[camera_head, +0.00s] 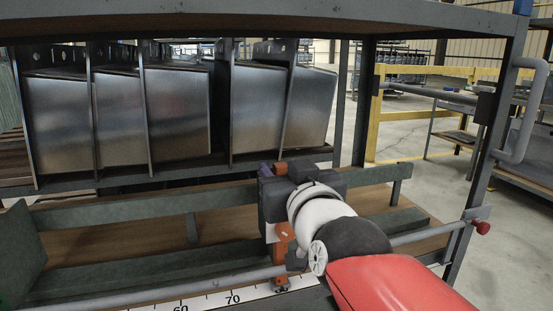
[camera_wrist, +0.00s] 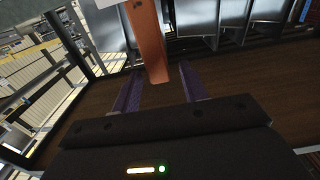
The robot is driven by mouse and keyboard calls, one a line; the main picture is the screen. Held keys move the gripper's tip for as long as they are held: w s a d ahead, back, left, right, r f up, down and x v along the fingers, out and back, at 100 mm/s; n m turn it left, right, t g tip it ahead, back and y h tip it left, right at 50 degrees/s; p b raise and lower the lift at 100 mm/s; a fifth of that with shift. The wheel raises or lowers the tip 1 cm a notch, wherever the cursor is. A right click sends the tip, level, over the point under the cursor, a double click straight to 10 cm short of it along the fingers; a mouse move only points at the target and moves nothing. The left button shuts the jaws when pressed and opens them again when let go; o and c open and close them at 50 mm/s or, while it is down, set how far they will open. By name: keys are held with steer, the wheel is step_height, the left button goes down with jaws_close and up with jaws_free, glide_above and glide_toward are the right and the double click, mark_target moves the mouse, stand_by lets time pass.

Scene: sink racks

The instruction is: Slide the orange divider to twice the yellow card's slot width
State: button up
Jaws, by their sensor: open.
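The orange divider (camera_head: 283,243) stands at the front rail in the head view, partly hidden by my arm. In the wrist view the divider (camera_wrist: 148,40) shows as an upright orange strip between the purple fingers. My gripper (camera_wrist: 160,72) is open, with a finger on each side of the divider and visible gaps. I cannot tell how deep the divider reaches between them. In the head view my gripper (camera_head: 272,171) is mostly hidden behind my wrist. A white scale (camera_head: 212,300) marked 60 and 70 runs along the front edge. I cannot make out a yellow card.
A front bar (camera_head: 150,302) runs along the shelf. Behind is a green rail (camera_head: 130,210), and a green end plate (camera_head: 20,250) stands at left. Metal bins (camera_head: 180,105) fill the rack behind. A bar with a red knob (camera_head: 481,227) is at right. An upper shelf (camera_head: 250,14) hangs overhead.

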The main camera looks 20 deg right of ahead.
steer(key=shift+w, duration=1.8)
jaws_close()
